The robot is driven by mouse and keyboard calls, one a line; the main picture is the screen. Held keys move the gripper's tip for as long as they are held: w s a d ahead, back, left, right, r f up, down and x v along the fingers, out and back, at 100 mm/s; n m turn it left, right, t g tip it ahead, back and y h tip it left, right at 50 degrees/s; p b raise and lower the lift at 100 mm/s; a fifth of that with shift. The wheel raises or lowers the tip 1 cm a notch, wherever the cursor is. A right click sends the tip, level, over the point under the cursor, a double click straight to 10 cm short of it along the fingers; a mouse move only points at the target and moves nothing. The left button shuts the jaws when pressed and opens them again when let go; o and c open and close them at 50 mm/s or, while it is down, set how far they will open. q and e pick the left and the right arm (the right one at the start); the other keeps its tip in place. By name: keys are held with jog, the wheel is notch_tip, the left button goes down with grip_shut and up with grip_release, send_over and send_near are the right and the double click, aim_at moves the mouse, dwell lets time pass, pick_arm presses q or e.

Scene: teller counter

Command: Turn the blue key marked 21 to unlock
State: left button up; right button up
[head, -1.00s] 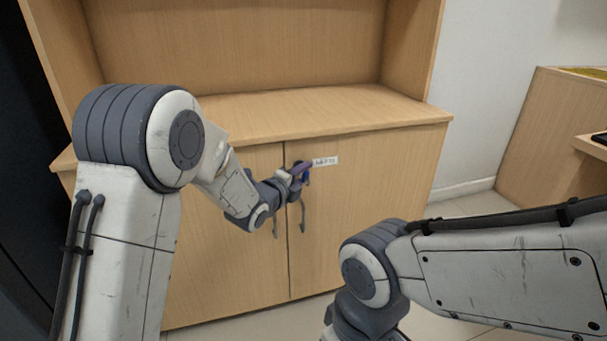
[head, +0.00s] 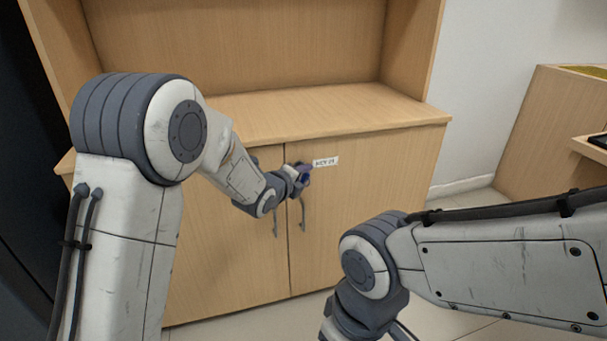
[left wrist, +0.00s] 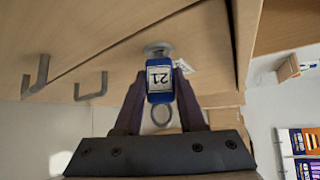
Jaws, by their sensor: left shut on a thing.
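The blue key (left wrist: 160,84) has a white tag marked 21 and a metal ring hanging at its near end. Its far end meets the round silver lock (left wrist: 157,48) on the cabinet door (head: 365,210). My left gripper (head: 302,175) is at the door's upper edge, beside the seam between the doors. In the left wrist view its two dark fingers (left wrist: 160,95) are shut on the blue key, one on each side. In the head view the gripper mostly hides the key and lock. My right arm shows at the lower right, but its gripper is out of view.
A white label (head: 326,161) is on the door just right of the lock; its print is small. Two grey handles hang below, a left one (head: 276,222) and a right one (head: 302,215). The wooden countertop (head: 330,110) above is bare.

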pick_arm(q)
jog(key=shift+r, duration=0.1)
jog(key=shift+m+g+y, duration=0.4)
jog(key=shift+y, duration=0.1)
jog(key=shift+m+y, duration=0.3)
jog(key=shift+g, duration=0.3)
